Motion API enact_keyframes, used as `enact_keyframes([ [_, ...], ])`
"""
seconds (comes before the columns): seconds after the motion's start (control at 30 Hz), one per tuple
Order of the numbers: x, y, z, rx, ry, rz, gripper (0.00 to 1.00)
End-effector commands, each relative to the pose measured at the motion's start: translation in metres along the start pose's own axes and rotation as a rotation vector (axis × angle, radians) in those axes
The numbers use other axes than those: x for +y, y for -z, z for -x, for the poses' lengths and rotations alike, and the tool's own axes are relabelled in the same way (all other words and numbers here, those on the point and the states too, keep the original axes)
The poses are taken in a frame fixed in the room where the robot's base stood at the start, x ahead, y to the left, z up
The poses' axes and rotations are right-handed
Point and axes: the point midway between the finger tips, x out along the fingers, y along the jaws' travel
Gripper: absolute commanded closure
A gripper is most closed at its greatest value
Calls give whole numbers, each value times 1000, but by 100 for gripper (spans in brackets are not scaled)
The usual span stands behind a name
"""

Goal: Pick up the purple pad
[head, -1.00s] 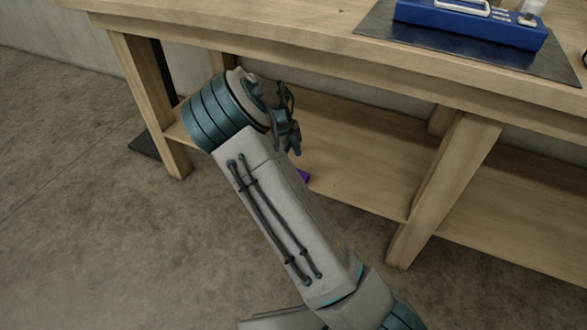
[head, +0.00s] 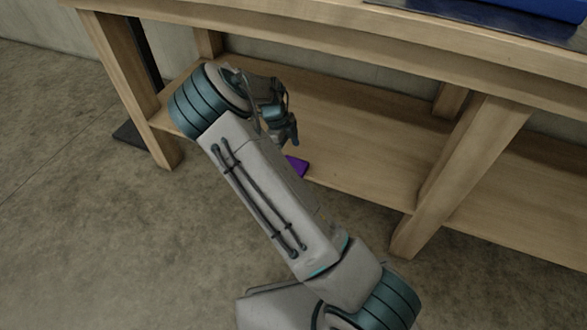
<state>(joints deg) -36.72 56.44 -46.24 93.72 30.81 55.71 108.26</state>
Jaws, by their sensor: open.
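The purple pad (head: 297,166) lies on the lower shelf of the wooden workbench, near the shelf's front edge. My arm covers its left part in the head view. My gripper (head: 289,138) is open and empty above the shelf, a little behind and above the pad in the picture. The gripper is seen from the side, and its exact height over the shelf is hard to tell.
The lower shelf (head: 370,160) is bare to the right of the pad. The bench top (head: 300,30) overhangs my gripper. A wooden leg (head: 455,165) stands right and another (head: 130,90) left. A blue case (head: 540,6) sits on a dark mat above.

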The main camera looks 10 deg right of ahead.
Motion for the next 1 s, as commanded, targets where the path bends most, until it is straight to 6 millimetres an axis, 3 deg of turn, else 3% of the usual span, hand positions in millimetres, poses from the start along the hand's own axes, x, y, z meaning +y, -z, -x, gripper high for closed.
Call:
enact_keyframes([
  [0.33, 1, -1, -49, 2, -3, 0, 20],
  [0.6, 1, 0, -53, -1, -1, 1, 20],
  [0.63, 1, 0, -53, 0, -1, 1, 23],
  [0.8, 1, 0, -53, 0, -1, 1, 68],
  [1.0, 1, 0, -53, 0, -1, 1, 71],
])
